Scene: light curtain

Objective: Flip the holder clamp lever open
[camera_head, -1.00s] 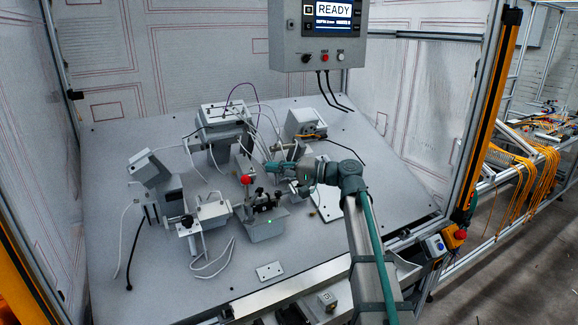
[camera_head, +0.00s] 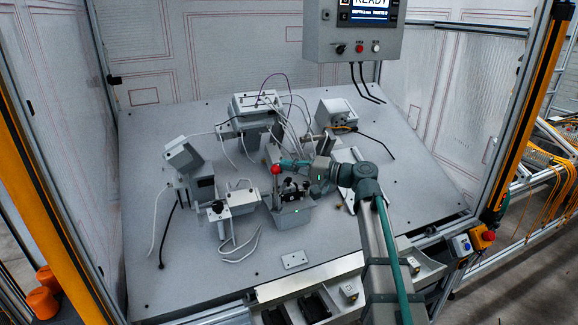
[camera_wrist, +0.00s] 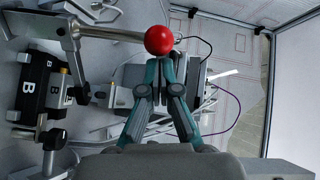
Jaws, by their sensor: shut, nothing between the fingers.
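The holder clamp lever shows in the wrist view as a metal rod (camera_wrist: 110,34) running from a clamp bracket at upper left to a red ball knob (camera_wrist: 159,40). In the head view the red ball (camera_head: 276,169) stands above the dark clamp mechanism (camera_head: 292,190) of a grey holder. My gripper (camera_wrist: 158,90) has teal and grey fingers that are shut with nothing between them. Its fingertips are just below the ball in the wrist view; I cannot tell whether they touch it. In the head view my gripper (camera_head: 288,163) reaches in from the right beside the ball.
Black blocks marked B (camera_wrist: 38,85) sit left of my fingers. A grey box with cables (camera_head: 258,105) stands behind, and another fixture (camera_head: 228,205) with loose cables is at left. A control panel (camera_head: 355,35) hangs above. The front table surface is mostly clear.

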